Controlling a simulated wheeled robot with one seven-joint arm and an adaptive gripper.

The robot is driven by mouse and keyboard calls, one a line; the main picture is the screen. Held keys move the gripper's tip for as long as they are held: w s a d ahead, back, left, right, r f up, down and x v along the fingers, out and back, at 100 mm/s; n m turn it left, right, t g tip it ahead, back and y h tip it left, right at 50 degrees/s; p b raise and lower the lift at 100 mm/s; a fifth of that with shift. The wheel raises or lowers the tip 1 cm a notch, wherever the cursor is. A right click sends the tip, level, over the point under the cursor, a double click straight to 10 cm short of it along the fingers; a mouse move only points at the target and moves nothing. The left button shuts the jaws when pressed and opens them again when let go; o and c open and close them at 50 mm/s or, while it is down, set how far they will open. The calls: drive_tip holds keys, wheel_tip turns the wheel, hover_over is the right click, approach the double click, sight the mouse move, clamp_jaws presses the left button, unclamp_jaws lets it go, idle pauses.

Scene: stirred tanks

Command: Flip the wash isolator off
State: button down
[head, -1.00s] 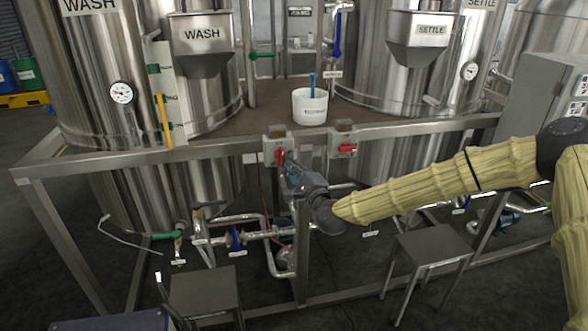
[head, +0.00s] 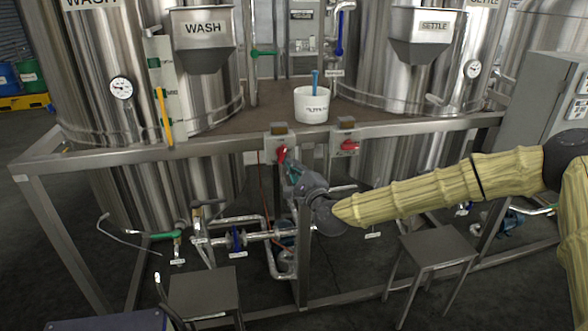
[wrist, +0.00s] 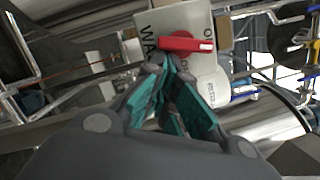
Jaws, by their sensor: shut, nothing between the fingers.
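The wash isolator is a box (head: 278,130) on the frame rail below the WASH hopper, with a red handle (head: 282,154). In the wrist view the red handle (wrist: 188,43) lies across a pale plate (wrist: 205,72) with partly hidden lettering starting "WA". The handle lies along the plate's up-down direction, as that lettering reads. My gripper (head: 292,168) is just below and in front of the handle. Its teal fingers (wrist: 165,66) are shut and empty, tips close to the handle. I cannot tell whether they touch it.
A second isolator with a red handle (head: 349,146) is to the right on the same rail (head: 220,148). A white bucket (head: 311,106) stands on the deck behind. Pipes and valves run below. Two stools (head: 205,290) (head: 437,247) stand in front.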

sight(277, 161)
drive_tip(key=shift+s+a+f+m+t+h+b, duration=0.15)
drive_tip(key=shift+a+m+t+b, duration=0.15)
drive_tip(key=shift+m+b, duration=0.9)
drive_tip(key=shift+a+f+m+t+h+b, duration=0.25)
drive_tip(key=shift+m+b, duration=0.6)
drive_tip(key=shift+b, duration=0.55)
drive_tip(key=shift+s+a+f+m+t+h+b, duration=0.15)
drive_tip(key=shift+a+m+b, duration=0.2)
drive_tip(key=shift+m+b, duration=0.85)
drive_tip(key=shift+s+a+m+t+h+b, duration=0.1)
drive_tip(key=shift+a+m+t+h+b, duration=0.2)
drive_tip(key=shift+m+b, duration=0.75)
drive_tip(key=shift+s+a+m+t+h+b, duration=0.1)
drive_tip(key=shift+a+m+t+h+b, duration=0.15)
drive_tip(key=shift+m+b, duration=0.7)
drive_tip(key=shift+a+r+m+h+b, duration=0.1)
drive_tip(key=shift+a+m+h+b, duration=0.15)
drive_tip(key=shift+m+b, duration=0.45)
drive_tip(key=shift+a+r+m+h+b, duration=0.1)
drive_tip(key=shift+a+m+h+b, duration=0.15)
drive_tip(key=shift+m+b, duration=0.35)
drive_tip(key=shift+f, duration=0.15)
idle(0.3)
